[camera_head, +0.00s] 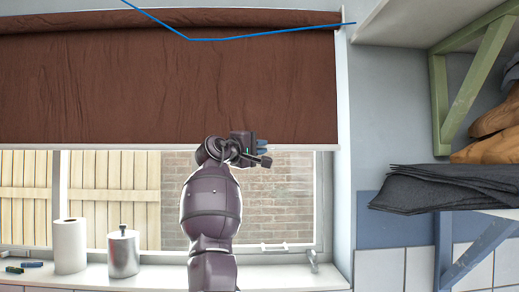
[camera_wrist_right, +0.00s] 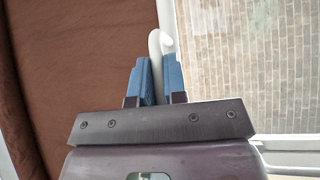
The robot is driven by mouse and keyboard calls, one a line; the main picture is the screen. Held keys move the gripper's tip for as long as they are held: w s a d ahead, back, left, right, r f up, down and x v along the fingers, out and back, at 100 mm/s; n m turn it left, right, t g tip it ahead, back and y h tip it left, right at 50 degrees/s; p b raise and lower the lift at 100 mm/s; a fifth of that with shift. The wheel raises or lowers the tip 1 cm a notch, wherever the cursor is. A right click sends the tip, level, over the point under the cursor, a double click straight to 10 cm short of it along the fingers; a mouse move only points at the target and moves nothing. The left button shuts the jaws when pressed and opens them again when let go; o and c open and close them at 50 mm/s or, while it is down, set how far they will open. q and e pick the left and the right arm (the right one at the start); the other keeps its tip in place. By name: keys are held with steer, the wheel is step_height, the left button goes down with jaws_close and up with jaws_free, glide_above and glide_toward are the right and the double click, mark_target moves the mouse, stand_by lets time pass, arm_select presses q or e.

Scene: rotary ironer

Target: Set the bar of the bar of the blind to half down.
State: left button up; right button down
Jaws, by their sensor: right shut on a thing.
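The brown blind (camera_head: 165,85) hangs across the upper part of the window, its lower edge partway down the glass. The pale bar of the blind (camera_head: 90,147) runs level along that lower edge. My right gripper (camera_head: 262,150) is at the bar, right of its middle, with my arm reaching up from below. In the right wrist view the bar (camera_wrist_right: 155,45) lies between the two blue fingers of my right gripper (camera_wrist_right: 157,80), which is shut on it. The blind fills the left of that view. My left gripper is in neither view.
On the sill stand a white paper roll (camera_head: 70,246) and a metal canister (camera_head: 123,252). A window handle (camera_head: 287,246) is low on the frame. At the right, a shelf bracket (camera_head: 470,75) and folded dark cloth (camera_head: 445,187) stick out.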

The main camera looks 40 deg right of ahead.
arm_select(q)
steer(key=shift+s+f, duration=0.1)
arm_select(e)
steer(key=c, duration=1.2)
jaws_free()
steer(key=shift+o, duration=0.2)
arm_select(q)
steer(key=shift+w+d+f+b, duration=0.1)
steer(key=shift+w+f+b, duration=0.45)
steer(key=shift+b, duration=0.65)
arm_select(e)
steer(key=a+f, duration=0.1)
steer(key=a, duration=0.9)
steer(key=shift+s+a+f, duration=0.2)
steer(key=shift+s+a, duration=0.15)
steer(key=shift+s, duration=0.1)
